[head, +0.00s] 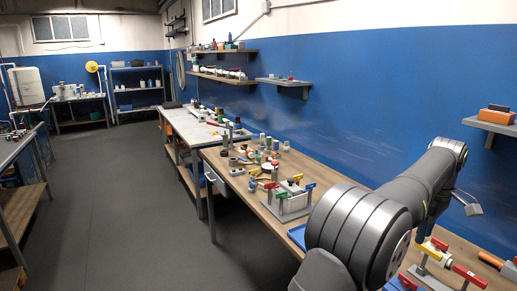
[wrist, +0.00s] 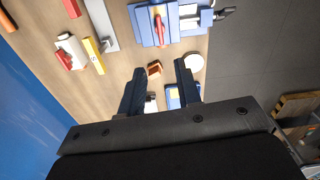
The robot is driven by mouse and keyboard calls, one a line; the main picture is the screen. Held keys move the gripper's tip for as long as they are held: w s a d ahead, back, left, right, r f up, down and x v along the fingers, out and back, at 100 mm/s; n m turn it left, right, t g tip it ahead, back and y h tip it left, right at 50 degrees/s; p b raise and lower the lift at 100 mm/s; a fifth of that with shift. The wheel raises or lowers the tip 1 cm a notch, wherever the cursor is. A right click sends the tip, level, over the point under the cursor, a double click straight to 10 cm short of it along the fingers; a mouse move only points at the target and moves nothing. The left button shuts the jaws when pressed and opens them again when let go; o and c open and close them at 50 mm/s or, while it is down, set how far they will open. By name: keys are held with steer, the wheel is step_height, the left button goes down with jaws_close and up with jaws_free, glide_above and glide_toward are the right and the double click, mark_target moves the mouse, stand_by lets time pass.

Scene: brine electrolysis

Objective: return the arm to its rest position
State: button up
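My gripper (wrist: 159,68) shows in the wrist view with its two dark fingers spread apart. It is open, with nothing visibly held between the fingers. Beyond the fingertips lie a small brown block (wrist: 154,70) and a round white piece (wrist: 195,62); both seem to rest on the wooden bench (wrist: 112,78) below. In the head view my arm reaches over the right part of the bench. Whether the fingers show there I cannot tell.
In the wrist view a blue fixture with a red handle (wrist: 158,22), a yellow block (wrist: 94,54) and a white-and-red part (wrist: 68,52) are on the bench. In the head view a valve rack (head: 290,207) stands left of my arm. The floor (head: 130,200) is clear.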

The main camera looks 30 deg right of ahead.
steer(key=f+n, duration=0.2)
steer(key=f, duration=0.2)
steer(key=f+n, duration=0.3)
steer(key=f, duration=0.1)
steer(key=f+n, duration=0.2)
steer(key=f, duration=0.2)
steer(key=shift+d+f+n, duration=0.2)
steer(key=shift+f+n, duration=0.15)
steer(key=shift+n, duration=0.05)
